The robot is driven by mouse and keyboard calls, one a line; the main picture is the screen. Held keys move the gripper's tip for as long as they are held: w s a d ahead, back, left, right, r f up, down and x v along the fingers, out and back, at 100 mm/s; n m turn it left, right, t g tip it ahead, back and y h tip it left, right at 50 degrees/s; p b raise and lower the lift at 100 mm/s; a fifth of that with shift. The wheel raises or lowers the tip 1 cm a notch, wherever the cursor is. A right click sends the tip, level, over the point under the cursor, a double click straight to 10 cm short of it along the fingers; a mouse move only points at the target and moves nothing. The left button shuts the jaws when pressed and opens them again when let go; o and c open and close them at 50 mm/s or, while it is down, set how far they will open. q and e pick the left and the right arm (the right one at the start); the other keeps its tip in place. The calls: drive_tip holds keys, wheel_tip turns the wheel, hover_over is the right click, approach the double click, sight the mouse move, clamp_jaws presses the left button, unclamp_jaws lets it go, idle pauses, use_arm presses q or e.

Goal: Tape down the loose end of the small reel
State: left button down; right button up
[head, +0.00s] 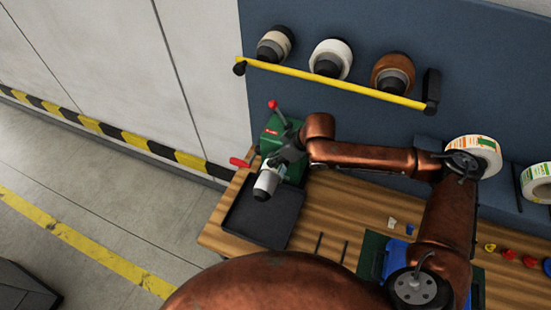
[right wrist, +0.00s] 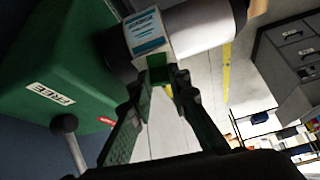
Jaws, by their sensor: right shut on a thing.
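The small reel (head: 267,184) is a white roll on the front of the green rewinder (head: 274,136), above the black tray. In the right wrist view the white roll (right wrist: 200,25) shows close up, with a white and blue label strip (right wrist: 148,34) at its end. My right gripper (head: 283,158) is at the reel. In the right wrist view its fingertips (right wrist: 158,78) are together just below the label strip, shut on what looks like the reel's loose end. The fingers hide most of what they hold. My left gripper is not in view.
A black tray (head: 262,216) lies at the bench's left end. Several reels hang on the blue wall above a yellow bar (head: 330,83). A large label roll (head: 474,153) is at the right. Small coloured pieces lie on the wooden bench (head: 330,205). Red-handled levers project from the rewinder.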

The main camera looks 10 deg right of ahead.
drive_tip(key=shift+s+f, duration=0.1)
drive_tip(key=shift+f, duration=0.4)
drive_tip(key=shift+c, duration=0.2)
idle(0.8)
drive_tip(key=o, duration=0.8)
drive_tip(key=shift+r, duration=0.1)
drive_tip(key=shift+d+r, duration=0.15)
drive_tip(key=shift+r, duration=0.15)
drive_tip(key=v, duration=1.1)
drive_tip(key=shift+s+r, duration=0.1)
drive_tip(key=shift+r, duration=0.05)
